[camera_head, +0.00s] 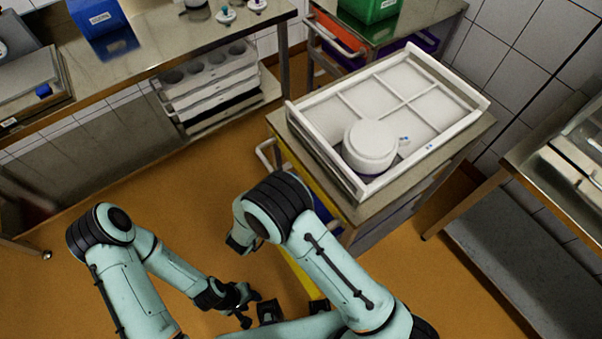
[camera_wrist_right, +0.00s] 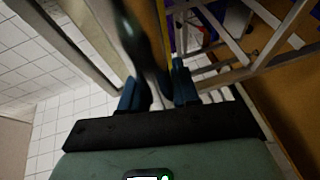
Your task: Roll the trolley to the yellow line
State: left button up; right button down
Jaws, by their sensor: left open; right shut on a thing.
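The trolley (camera_head: 365,214) stands right of centre in the head view, with a steel top and a pale handle (camera_head: 264,156) on its left side. My right gripper (camera_wrist_right: 157,92) is shut on a greyish bar, which looks like a trolley handle; in the head view my arm hides this grip. A yellow strip (camera_head: 298,281) shows low beside the trolley, partly covered by my right arm; I cannot tell its full course. My left gripper (camera_head: 249,306) is open and empty over the floor, apart from the trolley.
On the trolley lies a white divided tray (camera_head: 455,127) with a round white mould (camera_head: 370,146). Behind is another cart with a green crate (camera_head: 369,10). A steel table (camera_head: 215,37) stands at upper left, another bench (camera_head: 530,165) at right. Orange floor (camera_head: 190,205) at left is clear.

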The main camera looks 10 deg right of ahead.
pick_arm(q)
jog(key=shift+a+r, duration=0.3)
jog(key=shift+a, duration=0.05)
pick_arm(e)
jog(key=s+a, duration=0.3)
jog(key=a, duration=0.4)
jog(key=shift+a, duration=0.3)
jog(key=shift+s, duration=0.1)
jog(key=c, duration=0.9)
grip_release()
pick_arm(q)
jog(key=shift+a, duration=0.1)
